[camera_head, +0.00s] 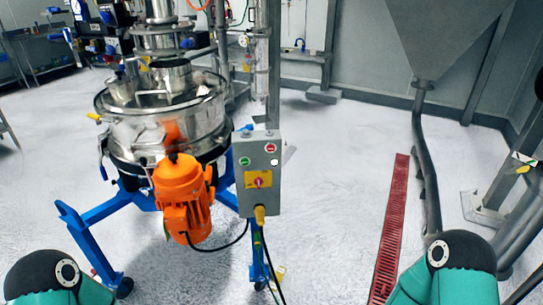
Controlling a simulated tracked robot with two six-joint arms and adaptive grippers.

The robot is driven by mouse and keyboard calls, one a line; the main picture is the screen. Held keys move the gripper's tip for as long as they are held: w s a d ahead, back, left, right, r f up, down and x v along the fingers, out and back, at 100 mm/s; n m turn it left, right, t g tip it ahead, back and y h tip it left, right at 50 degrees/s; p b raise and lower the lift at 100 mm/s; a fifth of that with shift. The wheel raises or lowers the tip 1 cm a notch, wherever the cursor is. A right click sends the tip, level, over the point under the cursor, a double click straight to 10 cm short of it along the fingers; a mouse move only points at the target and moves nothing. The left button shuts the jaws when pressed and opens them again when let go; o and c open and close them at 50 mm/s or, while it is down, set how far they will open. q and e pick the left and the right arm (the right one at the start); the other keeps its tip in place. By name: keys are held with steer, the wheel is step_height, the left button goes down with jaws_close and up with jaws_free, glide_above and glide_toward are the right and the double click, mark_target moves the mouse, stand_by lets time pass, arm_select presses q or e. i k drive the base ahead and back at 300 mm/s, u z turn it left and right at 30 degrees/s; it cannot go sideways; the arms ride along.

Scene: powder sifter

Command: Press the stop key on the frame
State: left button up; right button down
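A grey control box (247,202) is mounted on the blue frame (97,208) of the sifter, right of the orange motor (183,190). Its face carries a red button (270,147) at upper right and a green button (244,161) at left. A small pale button (274,162) sits below the red one. A yellow plate with a red rotary switch (258,182) is lower down. Labels are too small to read, so I cannot confirm which key is stop. Only parts of my arms show at the bottom corners; neither gripper is in view, and nothing visible touches the box.
The steel sifter drum (165,125) stands behind the motor. A black cable (268,262) hangs from the box to the floor. A red floor grating (392,235) and a dark pipe (428,170) under a grey hopper (440,35) lie to the right. Floor between box and grating is clear.

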mark_target(270, 148)
steer(key=k, duration=0.55)
steer(key=u, duration=0.3)
steer(key=i, duration=1.4)
steer(key=u, duration=0.35)
